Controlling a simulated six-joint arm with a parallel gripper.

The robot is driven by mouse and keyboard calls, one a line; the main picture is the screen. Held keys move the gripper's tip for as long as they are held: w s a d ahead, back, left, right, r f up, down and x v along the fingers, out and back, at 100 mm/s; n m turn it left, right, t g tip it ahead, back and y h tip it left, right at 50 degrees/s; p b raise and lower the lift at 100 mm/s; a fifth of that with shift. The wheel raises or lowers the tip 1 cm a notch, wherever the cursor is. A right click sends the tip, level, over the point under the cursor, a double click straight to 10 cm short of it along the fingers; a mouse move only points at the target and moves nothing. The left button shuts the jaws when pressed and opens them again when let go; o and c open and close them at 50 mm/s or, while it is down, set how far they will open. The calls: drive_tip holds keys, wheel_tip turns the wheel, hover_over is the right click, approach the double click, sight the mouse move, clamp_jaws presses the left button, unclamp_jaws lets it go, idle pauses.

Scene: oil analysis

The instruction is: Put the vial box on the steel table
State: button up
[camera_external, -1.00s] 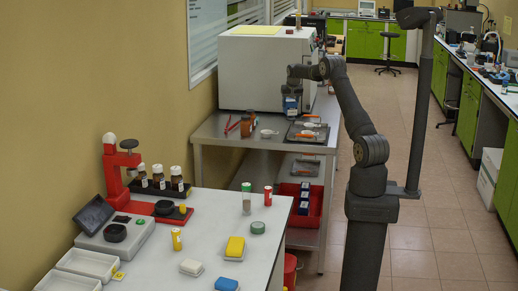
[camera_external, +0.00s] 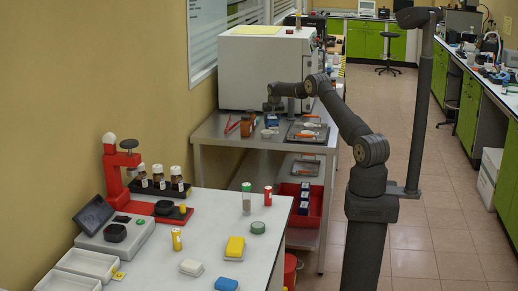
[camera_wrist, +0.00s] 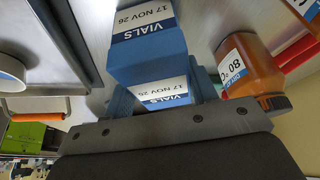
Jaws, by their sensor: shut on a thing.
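The vial box (camera_external: 271,121) is blue with a white and blue label. My fingers are mostly hidden by the box and the gripper body.
A brown bottle (camera_wrist: 250,65) stands close beside the box. A white oven (camera_external: 265,70) stands behind. A red bin (camera_external: 313,222) with blue boxes is on the lower shelf.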

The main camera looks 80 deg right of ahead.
drive_tip(key=o, duration=1.1)
drive_tip(key=shift+f, duration=0.15)
drive_tip(key=shift+o, duration=0.2)
drive_tip(key=shift+a+r, duration=0.1)
drive_tip(key=shift+r, duration=0.4)
drive_tip(key=v, duration=1.1)
drive_tip(key=shift+r, duration=0.2)
drive_tip(key=shift+f, duration=0.1)
drive_tip(key=x, duration=1.2)
drive_tip(key=shift+s+a, duration=0.1)
drive_tip(key=shift+r, duration=1)
